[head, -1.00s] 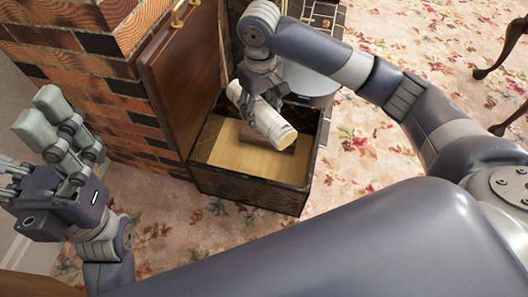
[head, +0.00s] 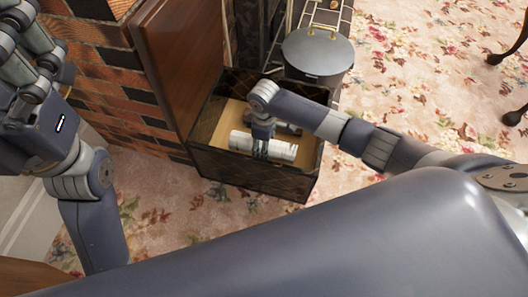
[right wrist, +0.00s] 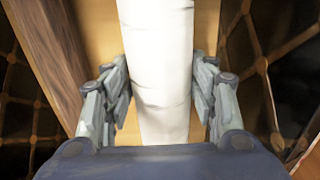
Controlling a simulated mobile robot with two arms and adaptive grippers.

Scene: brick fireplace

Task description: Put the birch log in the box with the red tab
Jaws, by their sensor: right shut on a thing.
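The white birch log (head: 283,151) lies crosswise, roughly level, inside the dark lattice-patterned box (head: 240,178), below its rim. My right gripper (head: 262,148) reaches down into the box and is shut on the log. In the right wrist view the log (right wrist: 158,75) runs between the two fingers of the gripper (right wrist: 160,100). Whether the log rests on the box floor is hard to tell. No red tab shows on the box. My left gripper (head: 22,72) is at the left edge, empty, fingers apart, partly cut off.
A brown piece of wood (right wrist: 48,60) lies in the box beside the birch log. The box's brown lid (head: 180,55) stands open against the brick fireplace (head: 110,95). A grey lidded pot (head: 318,55) stands behind the box. Flowered carpet (head: 430,110) is free at right.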

